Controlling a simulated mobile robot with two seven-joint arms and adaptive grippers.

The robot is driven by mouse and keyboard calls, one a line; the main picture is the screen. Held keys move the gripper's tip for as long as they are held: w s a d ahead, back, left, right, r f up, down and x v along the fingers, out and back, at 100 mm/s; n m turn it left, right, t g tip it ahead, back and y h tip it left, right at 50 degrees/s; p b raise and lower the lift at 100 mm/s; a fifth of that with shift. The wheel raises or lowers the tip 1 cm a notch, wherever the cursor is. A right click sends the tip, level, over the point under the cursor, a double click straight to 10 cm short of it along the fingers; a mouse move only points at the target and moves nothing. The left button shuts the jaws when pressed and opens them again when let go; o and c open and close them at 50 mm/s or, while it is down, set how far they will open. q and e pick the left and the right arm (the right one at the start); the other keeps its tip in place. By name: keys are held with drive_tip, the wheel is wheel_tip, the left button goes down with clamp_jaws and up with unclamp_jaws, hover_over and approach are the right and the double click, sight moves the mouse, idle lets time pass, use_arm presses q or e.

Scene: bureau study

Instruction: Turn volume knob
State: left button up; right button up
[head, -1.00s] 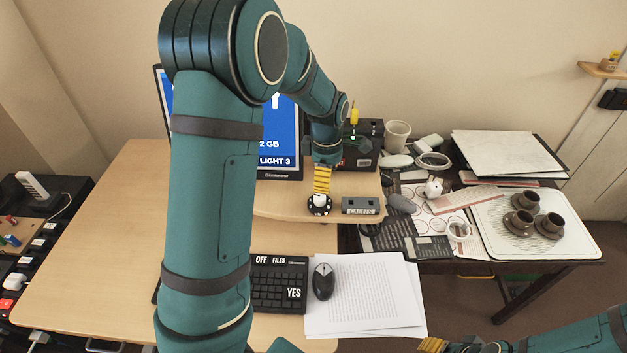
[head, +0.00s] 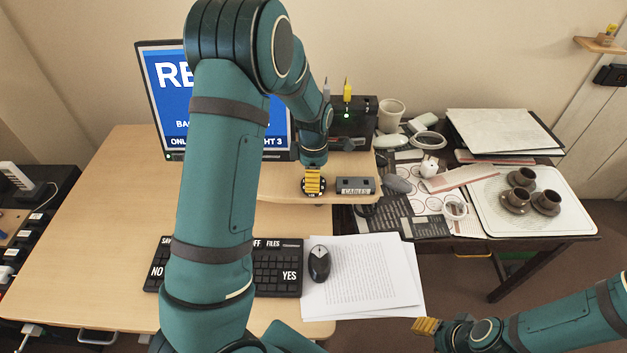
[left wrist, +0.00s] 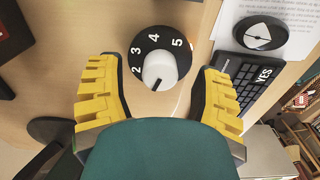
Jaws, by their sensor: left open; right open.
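The volume knob (left wrist: 160,71) is a white cap on a round black dial (left wrist: 147,46) with white numbers. The left wrist view shows it from above, between the two yellow fingers of my left gripper (left wrist: 157,95). The fingers stand open on either side, apart from the knob. In the head view my left gripper (head: 314,181) is over the dial on the raised wooden shelf and hides most of it. My right gripper (head: 426,326) is at the lower right, in front of the desk edge, with nothing seen in it; its finger gap is hard to make out.
A grey CABLES block (head: 355,186) sits just right of the dial. A monitor (head: 160,95) and a dark box (head: 352,125) stand behind. A keyboard (head: 276,270), mouse (head: 319,264) and papers (head: 362,280) lie in front. The desk's left side is clear.

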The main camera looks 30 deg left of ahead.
use_arm(q)
drive_tip(key=shift+f, duration=0.6)
clamp_jaws()
